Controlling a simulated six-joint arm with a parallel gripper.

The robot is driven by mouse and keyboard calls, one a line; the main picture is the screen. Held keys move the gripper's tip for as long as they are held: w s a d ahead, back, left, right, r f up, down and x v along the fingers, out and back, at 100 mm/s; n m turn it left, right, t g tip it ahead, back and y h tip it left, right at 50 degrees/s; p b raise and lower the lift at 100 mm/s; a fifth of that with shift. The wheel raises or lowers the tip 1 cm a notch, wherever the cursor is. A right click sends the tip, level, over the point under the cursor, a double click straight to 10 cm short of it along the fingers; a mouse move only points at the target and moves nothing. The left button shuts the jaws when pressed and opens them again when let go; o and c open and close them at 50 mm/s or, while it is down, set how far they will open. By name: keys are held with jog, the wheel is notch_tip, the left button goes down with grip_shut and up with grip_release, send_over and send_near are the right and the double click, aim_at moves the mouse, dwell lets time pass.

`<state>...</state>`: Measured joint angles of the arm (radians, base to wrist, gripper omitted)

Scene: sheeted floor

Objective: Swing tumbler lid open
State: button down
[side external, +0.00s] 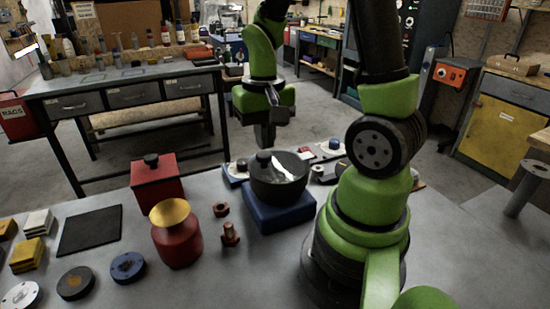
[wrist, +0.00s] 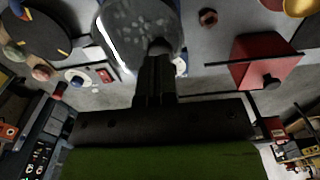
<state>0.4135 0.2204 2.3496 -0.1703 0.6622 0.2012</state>
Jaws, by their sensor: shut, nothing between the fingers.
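The tumbler is a dark round drum (side external: 278,185) on a blue base (side external: 282,213), at the middle of the grey table in the side view. Its dark glossy lid (side external: 288,166) lies on top and looks closed, with a small dark knob (side external: 264,155) on the far left of its rim. In the wrist view the lid (wrist: 135,22) fills the top middle, partly hidden by the fingers. My gripper (side external: 265,145) is shut and empty, pointing down just behind and above the knob. In the wrist view its fingertips (wrist: 157,55) overlap the lid's edge; I cannot tell whether they touch it.
A red box (side external: 156,183) with a dark knob stands left of the tumbler. A red pot with a gold top (side external: 176,235), a nut (side external: 221,210) and a bolt (side external: 230,235) are nearer. Small parts (side external: 325,152) lie behind right. My arm occupies the right side.

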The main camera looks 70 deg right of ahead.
aim_at(265, 157)
jog(key=shift+r, duration=2.6)
